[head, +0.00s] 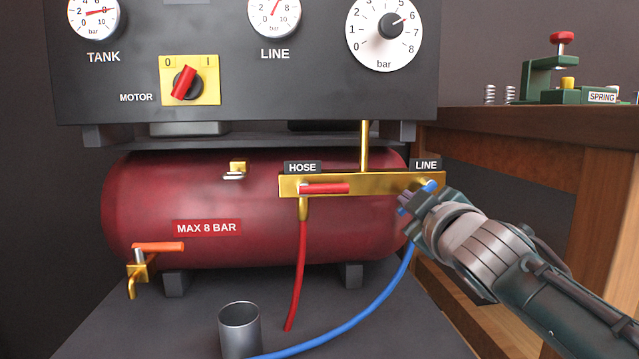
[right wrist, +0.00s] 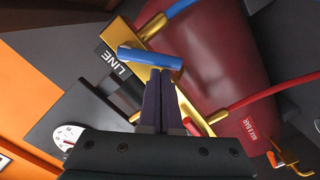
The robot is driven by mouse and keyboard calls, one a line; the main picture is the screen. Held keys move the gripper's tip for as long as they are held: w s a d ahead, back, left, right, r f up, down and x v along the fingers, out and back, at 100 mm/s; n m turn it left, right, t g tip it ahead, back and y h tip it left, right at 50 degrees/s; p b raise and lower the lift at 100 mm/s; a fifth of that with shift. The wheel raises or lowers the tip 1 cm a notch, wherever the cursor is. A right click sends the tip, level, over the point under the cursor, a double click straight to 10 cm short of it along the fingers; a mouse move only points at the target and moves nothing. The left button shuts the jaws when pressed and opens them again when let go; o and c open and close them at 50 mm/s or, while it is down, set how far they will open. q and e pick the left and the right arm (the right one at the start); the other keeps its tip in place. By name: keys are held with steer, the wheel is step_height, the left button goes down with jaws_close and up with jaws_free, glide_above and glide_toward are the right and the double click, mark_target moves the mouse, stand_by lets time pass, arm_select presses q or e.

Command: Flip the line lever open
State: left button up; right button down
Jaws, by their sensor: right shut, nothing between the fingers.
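The blue line lever (right wrist: 150,58) sits on the brass manifold bar below the LINE label (head: 426,165). In the right wrist view it lies at an angle to the bar. In the head view only a small blue part (head: 431,186) shows above my right gripper (head: 404,203), which hides the rest. The gripper is shut and empty. In the right wrist view its fingertips (right wrist: 164,76) are right at the lever's lower side; I cannot tell whether they touch. My left gripper is not in view.
The brass bar (head: 378,184) also carries a red hose lever (head: 325,188). A blue hose (head: 385,291) hangs below my gripper. Behind is the red tank (head: 170,190); a wooden bench (head: 540,125) stands right. A metal cup (head: 240,330) stands in front.

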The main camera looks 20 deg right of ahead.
steer(key=shift+s+d+f+n+b, duration=0.1)
steer(key=shift+d+f+n+b, duration=0.4)
steer(key=shift+n, duration=1)
steer(key=shift+s+d+f+n+b, duration=0.15)
steer(key=shift+d+f+n+b, duration=0.3)
steer(key=shift+n, duration=1.05)
steer(key=shift+s+d+f+n+b, duration=0.1)
steer(key=shift+d+f+n+b, duration=0.4)
steer(key=shift+n, duration=1)
steer(key=shift+a, duration=0.1)
steer(key=shift+a, duration=0.1)
